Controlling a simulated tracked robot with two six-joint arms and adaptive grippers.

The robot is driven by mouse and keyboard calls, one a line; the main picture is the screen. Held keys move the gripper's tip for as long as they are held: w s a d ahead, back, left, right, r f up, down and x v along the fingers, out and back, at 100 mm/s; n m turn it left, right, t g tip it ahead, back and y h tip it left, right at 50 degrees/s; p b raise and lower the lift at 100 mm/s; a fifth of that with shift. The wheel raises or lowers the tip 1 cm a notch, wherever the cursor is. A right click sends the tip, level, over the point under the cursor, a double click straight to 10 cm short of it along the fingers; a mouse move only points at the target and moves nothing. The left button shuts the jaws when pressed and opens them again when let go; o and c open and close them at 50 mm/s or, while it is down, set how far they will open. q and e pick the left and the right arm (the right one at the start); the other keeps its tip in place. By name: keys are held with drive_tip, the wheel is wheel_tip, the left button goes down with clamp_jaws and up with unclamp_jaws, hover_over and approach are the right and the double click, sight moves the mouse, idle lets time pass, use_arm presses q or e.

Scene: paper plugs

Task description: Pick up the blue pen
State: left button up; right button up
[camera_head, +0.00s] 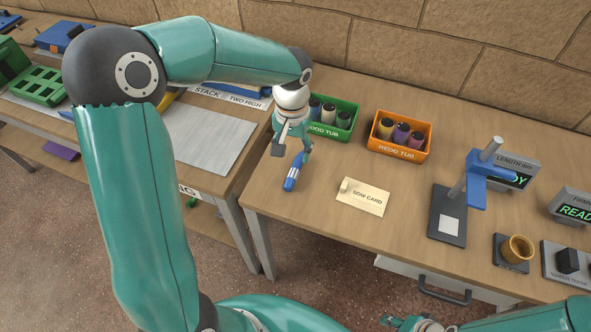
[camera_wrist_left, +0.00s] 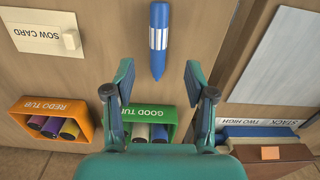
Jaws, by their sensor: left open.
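The blue pen (camera_head: 292,180) lies on the wooden table near its left edge, in front of the green GOOD TUB. It has a white striped band and also shows at the top middle of the left wrist view (camera_wrist_left: 159,42). My left gripper (camera_head: 292,150) is open, just behind the pen in the head view. In the left wrist view its fingers (camera_wrist_left: 159,78) stand apart on either side of the pen's near end, with gaps on both sides. My right gripper (camera_head: 408,322) shows only partly at the bottom edge of the head view; its jaws are unclear.
A SOW CARD (camera_head: 363,197) lies right of the pen. A blue gauge stand (camera_head: 470,190) is farther right. A gap separates this table from the left bench with a grey plate (camera_head: 210,138).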

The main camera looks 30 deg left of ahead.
sight(294, 171)
use_arm(q)
wheel_tip(294, 171, down, 8)
drive_tip(key=shift+d+f+p, duration=0.1)
drive_tip(key=shift+p, duration=0.4)
drive_tip(key=c, duration=1)
